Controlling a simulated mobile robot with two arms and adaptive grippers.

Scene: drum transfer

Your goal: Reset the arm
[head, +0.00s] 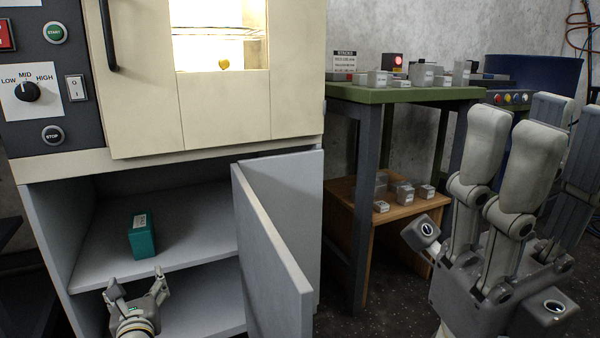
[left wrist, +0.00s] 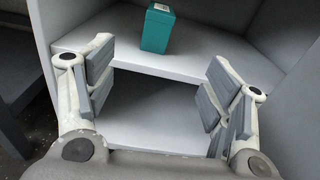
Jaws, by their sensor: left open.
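My left gripper (head: 134,281) is open and empty in front of the lower cabinet, at the front edge of its shelf. In the left wrist view its two fingers (left wrist: 155,85) stand wide apart, with the shelf edge showing between them. A teal box (head: 142,236) with a white label stands upright on that shelf, beyond the fingers and apart from them; it also shows in the left wrist view (left wrist: 157,30). My right gripper (head: 500,215) is large and close at the right of the head view, fingers pointing up. Its jaw opening cannot be made out.
The grey cabinet door (head: 275,250) stands open to the right of the shelf. Above is a cream machine (head: 225,110) with a lit window and control panel (head: 45,90). A green-topped table (head: 400,94) with several small boxes and a wooden stool (head: 390,206) stand behind.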

